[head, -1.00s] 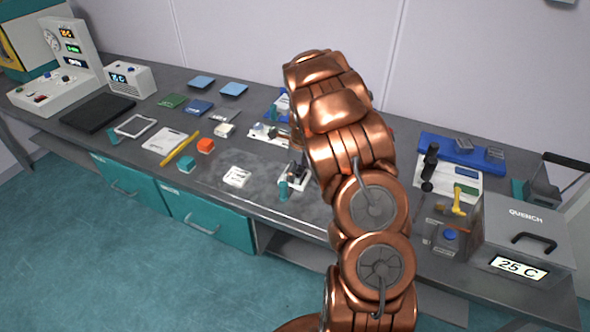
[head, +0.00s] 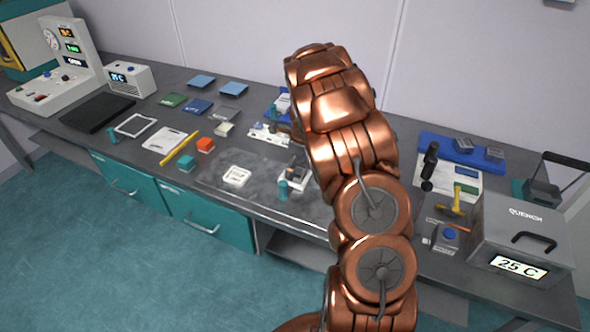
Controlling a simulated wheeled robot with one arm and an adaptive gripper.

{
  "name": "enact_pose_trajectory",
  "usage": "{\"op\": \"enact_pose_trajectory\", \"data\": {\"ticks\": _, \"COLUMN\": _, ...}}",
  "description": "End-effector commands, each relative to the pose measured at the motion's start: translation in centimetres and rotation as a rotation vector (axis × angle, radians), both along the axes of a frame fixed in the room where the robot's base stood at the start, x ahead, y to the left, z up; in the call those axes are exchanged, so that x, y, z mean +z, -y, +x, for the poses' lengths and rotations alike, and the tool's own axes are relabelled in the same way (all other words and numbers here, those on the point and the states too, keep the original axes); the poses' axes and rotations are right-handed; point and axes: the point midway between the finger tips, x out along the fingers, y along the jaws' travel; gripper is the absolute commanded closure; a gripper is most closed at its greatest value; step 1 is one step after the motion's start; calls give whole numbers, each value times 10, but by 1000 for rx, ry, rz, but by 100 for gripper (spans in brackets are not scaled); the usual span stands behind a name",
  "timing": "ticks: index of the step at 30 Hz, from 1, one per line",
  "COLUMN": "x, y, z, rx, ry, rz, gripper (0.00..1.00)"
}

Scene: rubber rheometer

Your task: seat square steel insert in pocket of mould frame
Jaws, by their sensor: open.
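My copper arm rises through the middle of the head view and bends over the bench. My gripper is hidden behind the arm, so its fingers and anything between them do not show. A small pale square piece (head: 237,176) lies on the bench left of the arm. Just right of it, a dark and grey fixture (head: 297,173) is partly covered by the arm. Small grey metal blocks (head: 463,145) sit on a blue tray (head: 432,141) at the right. I cannot tell for sure which pieces are the steel insert and the mould frame.
A teal cylinder (head: 283,191) stands near the front edge. Teal (head: 186,164) and orange (head: 205,145) blocks and a yellow bar (head: 180,149) lie to the left. The grey quench box (head: 500,225) and a yellow-handled tool (head: 456,200) stand at the right.

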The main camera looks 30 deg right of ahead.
Motion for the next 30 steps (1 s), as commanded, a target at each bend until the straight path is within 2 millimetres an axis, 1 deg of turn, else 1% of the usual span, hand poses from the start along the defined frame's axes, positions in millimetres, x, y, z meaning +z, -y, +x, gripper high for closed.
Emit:
{"op": "enact_pose_trajectory", "data": {"ticks": 1, "x": 9, "y": 1, "z": 0, "rx": -1, "ry": 4, "rz": -2, "gripper": 10}}
{"op": "enact_pose_trajectory", "data": {"ticks": 5, "x": 30, "y": 2, "z": -3, "rx": 1, "ry": 1, "rz": 0, "gripper": 10}}
{"op": "enact_pose_trajectory", "data": {"ticks": 9, "x": 59, "y": 5, "z": -6, "rx": 0, "ry": 5, "rz": -3, "gripper": 10}}
{"op": "enact_pose_trajectory", "data": {"ticks": 12, "x": 77, "y": 6, "z": -8, "rx": 1, "ry": 4, "rz": -3, "gripper": 10}}
{"op": "enact_pose_trajectory", "data": {"ticks": 15, "x": 89, "y": 7, "z": -11, "rx": 1, "ry": 1, "rz": -1, "gripper": 10}}
{"op": "enact_pose_trajectory", "data": {"ticks": 20, "x": 98, "y": 7, "z": -13, "rx": 1, "ry": -4, "rz": 2, "gripper": 10}}
{"op": "enact_pose_trajectory", "data": {"ticks": 30, "x": 99, "y": 7, "z": -13, "rx": 0, "ry": -2, "rz": 2, "gripper": 10}}
